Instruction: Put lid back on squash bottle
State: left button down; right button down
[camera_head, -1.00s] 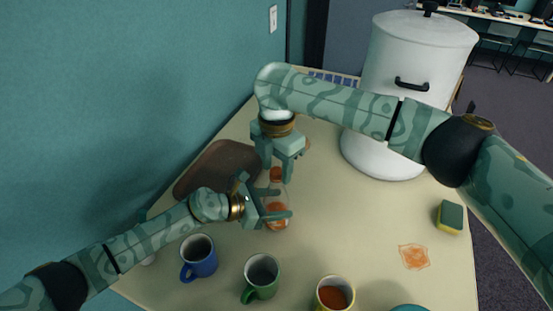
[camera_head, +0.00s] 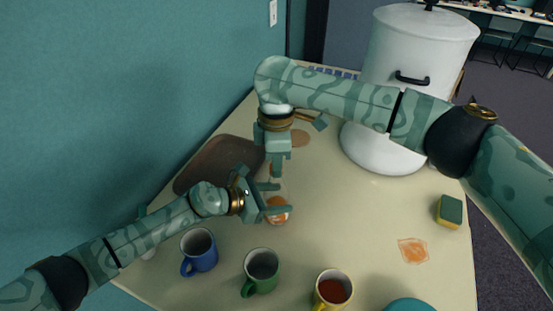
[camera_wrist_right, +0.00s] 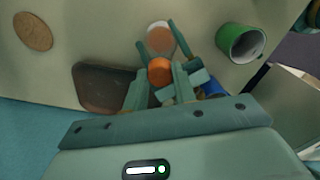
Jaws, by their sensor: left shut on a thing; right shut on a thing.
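The squash bottle (camera_head: 278,203) is clear with orange liquid low inside and stands upright on the table. My left gripper (camera_head: 274,198) is shut around its body from the left. My right gripper (camera_head: 276,170) points down right above the bottle. In the right wrist view, the orange lid (camera_wrist_right: 160,70) is between the fingers of my right gripper (camera_wrist_right: 159,77), which are shut on it. The bottle (camera_wrist_right: 160,38) shows just beyond the lid there. In the head view the fingers mostly hide the lid and bottle neck. I cannot tell whether the lid is seated.
A brown tray (camera_head: 215,160) lies left, behind my left arm. Blue (camera_head: 199,252), green (camera_head: 262,272) and yellow (camera_head: 333,290) mugs stand in front. A white urn (camera_head: 405,115) stands at the back right. A sponge (camera_head: 450,211) and an orange patch (camera_head: 413,251) lie right.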

jog(key=c, duration=1.1)
grip_release()
jog(key=shift+o, duration=0.2)
notch_tip(320, 180, up, 12)
pick_arm(q)
jog(key=shift+c, duration=1.9)
grip_release()
jog(key=v, duration=1.6)
jog(key=shift+r, duration=0.15)
pick_arm(e)
jog(key=shift+r, duration=0.1)
